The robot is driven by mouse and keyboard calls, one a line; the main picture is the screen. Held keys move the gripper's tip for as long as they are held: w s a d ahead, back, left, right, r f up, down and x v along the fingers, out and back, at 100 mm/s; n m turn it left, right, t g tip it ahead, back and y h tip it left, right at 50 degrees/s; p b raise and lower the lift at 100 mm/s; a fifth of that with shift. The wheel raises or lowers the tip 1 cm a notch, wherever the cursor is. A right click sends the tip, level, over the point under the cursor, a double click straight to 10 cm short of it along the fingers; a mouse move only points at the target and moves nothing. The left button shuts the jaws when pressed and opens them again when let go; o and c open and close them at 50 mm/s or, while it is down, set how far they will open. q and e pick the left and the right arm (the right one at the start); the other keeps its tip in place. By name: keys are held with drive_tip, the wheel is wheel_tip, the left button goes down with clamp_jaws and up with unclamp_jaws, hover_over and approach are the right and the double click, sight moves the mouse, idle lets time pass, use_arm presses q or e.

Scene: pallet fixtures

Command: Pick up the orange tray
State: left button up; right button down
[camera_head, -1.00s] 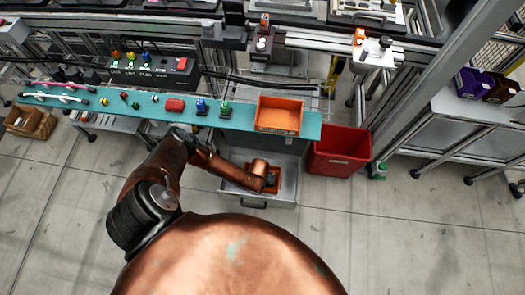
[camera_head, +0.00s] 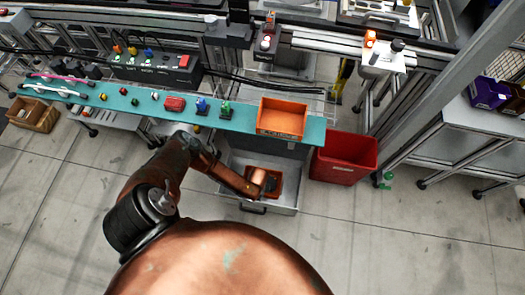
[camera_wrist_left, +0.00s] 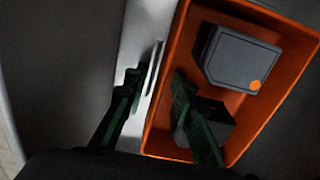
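An orange tray (camera_wrist_left: 178,45) fills the middle of the left wrist view. It holds a grey box (camera_wrist_left: 240,60) with an orange dot and a dark block (camera_wrist_left: 207,122). My left gripper (camera_wrist_left: 155,82) is open, with one finger outside the tray's left wall and one inside, a gap showing between them. In the head view this tray (camera_head: 277,186) lies in an open grey drawer, partly hidden by my left wrist; the gripper's fingers are hidden there. Another orange tray (camera_head: 283,118) sits on the teal bench top. My right gripper is not in view.
The grey drawer (camera_head: 287,197) surrounds the lower tray closely. A red bin (camera_head: 343,158) stands to its right. The teal bench (camera_head: 236,125) overhangs behind, with several small parts on it. The floor in front is clear.

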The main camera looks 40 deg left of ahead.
use_arm(q)
clamp_jaws()
idle(0.3)
drive_tip(key=shift+r, duration=0.15)
idle(0.3)
